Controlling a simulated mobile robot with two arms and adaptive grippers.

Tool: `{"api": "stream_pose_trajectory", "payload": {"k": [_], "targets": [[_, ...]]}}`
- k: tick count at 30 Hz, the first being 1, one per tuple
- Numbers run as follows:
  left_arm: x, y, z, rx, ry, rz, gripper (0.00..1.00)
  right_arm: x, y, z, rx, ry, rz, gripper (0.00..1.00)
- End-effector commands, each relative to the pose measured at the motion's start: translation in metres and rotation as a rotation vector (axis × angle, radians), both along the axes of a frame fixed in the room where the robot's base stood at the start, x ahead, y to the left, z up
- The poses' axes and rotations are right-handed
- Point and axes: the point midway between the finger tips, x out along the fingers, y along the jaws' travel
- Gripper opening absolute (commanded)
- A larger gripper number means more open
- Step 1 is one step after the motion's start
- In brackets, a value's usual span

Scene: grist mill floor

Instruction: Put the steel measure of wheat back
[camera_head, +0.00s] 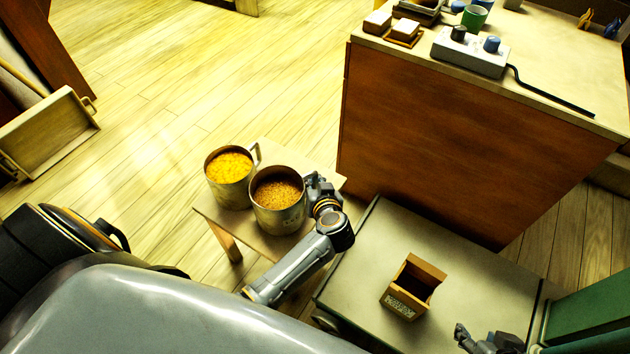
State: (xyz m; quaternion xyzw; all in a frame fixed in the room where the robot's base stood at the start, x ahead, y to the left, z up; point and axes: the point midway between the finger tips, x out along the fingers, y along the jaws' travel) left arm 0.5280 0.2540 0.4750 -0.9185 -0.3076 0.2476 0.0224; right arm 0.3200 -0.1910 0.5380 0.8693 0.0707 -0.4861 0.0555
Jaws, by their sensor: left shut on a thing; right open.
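The steel measure of wheat (279,213), a round metal can full of brown grain, is at the small wooden stand (327,177). My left gripper (312,186) is at its right side, shut on it, apparently at the handle, which the gripper hides. The measure is upright; I cannot tell whether its base touches the stand. Just left and behind it, a similar steel measure of yellow grain (229,191) stands on the same top, its handle showing at the right. My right gripper (462,335) is open and empty at the bottom right, partly cut off by the frame.
A small open wooden box (402,303) stands on a pale low surface (480,267). A large wooden counter (440,145) behind carries a switch box (470,55), small blocks and cups. A wooden tray (48,133) lies at the left. Floor beyond the stand is clear.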

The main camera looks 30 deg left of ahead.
Motion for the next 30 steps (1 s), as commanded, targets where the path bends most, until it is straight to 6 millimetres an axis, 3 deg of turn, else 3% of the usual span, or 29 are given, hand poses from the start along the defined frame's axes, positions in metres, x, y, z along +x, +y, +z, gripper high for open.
{"api": "stream_pose_trajectory", "payload": {"k": [3, 9, 24, 25, 27, 29, 30], "targets": [[0.002, 0.000, -0.006, 0.005, -0.005, -0.002, 0.00, 0.022, 0.008, 0.008, 0.025, -0.113, 0.009, 0.47], [0.001, 0.000, -0.012, 0.005, -0.005, -0.002, 0.00, 0.045, 0.016, 0.023, 0.053, -0.244, 0.019, 0.47], [0.001, 0.000, -0.013, 0.006, -0.004, -0.003, 0.00, 0.048, 0.017, 0.027, 0.057, -0.263, 0.020, 0.47], [0.000, 0.000, -0.016, 0.001, 0.000, -0.001, 0.16, 0.048, 0.017, 0.026, 0.056, -0.258, 0.020, 0.47], [0.000, 0.000, -0.016, 0.001, 0.000, -0.001, 0.31, 0.048, 0.017, 0.025, 0.056, -0.258, 0.020, 0.47], [0.000, 0.000, -0.016, 0.001, 0.000, -0.002, 0.40, 0.048, 0.017, 0.025, 0.056, -0.258, 0.020, 0.47], [0.000, 0.000, -0.016, 0.001, 0.000, -0.002, 0.40, 0.048, 0.017, 0.025, 0.056, -0.258, 0.020, 0.47]]}}
